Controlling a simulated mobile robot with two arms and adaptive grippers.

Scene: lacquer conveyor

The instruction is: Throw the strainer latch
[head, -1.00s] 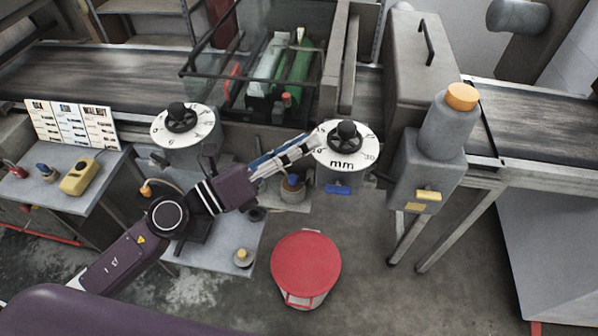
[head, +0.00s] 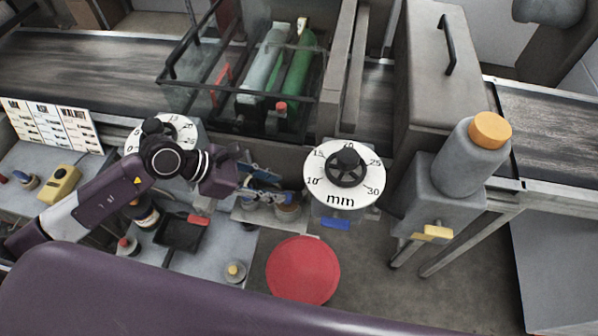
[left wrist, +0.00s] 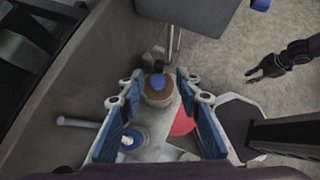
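My left gripper (head: 268,186) is over the small ledge below the conveyor, left of the mm dial. In the left wrist view it (left wrist: 160,122) is open, its blue-padded fingers wide apart with nothing held. Between and beyond the fingers is a round brown-topped pot (left wrist: 158,92) with a blue piece on top; it also shows in the head view (head: 288,210). A second, lower fitting with a blue knob (left wrist: 131,142) is close to one finger. I cannot tell which part is the strainer latch. My right gripper (left wrist: 264,70) shows small and dark, apparently open, away from the fittings.
A red round stool top (head: 303,270) is below. A glass-sided guard (head: 240,100) rises behind. A grey housing (head: 440,190) with an orange cap is right.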

